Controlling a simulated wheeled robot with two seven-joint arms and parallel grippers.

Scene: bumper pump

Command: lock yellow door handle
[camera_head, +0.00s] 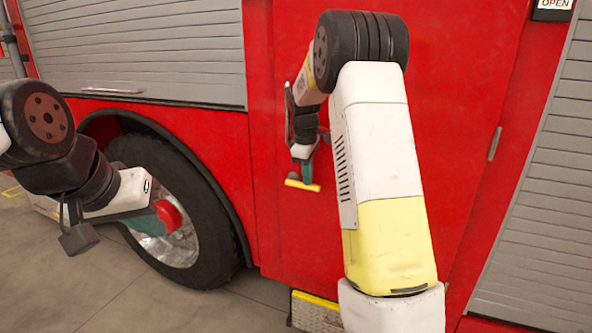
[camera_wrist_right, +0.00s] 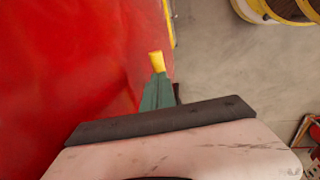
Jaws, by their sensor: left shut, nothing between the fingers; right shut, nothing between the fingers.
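The yellow door handle (camera_head: 303,186) is a short bar, lying nearly level against the red door (camera_head: 440,110) of the truck. My right gripper (camera_head: 301,176) points down just above the handle, its green fingers shut and empty. In the right wrist view the yellow handle (camera_wrist_right: 156,62) shows just beyond the green fingertips (camera_wrist_right: 158,80). I cannot tell whether the fingers touch it. My left gripper (camera_head: 158,222) is shut and empty, in front of the truck's wheel at the left. My right arm hides part of the door.
The large black tyre (camera_head: 215,240) is at the left. Grey roller shutters (camera_head: 140,45) flank the red panel. A yellow-edged step (camera_head: 315,310) is low beneath the door. In the right wrist view, a yellow-rimmed round object (camera_wrist_right: 290,12) stands on open grey floor.

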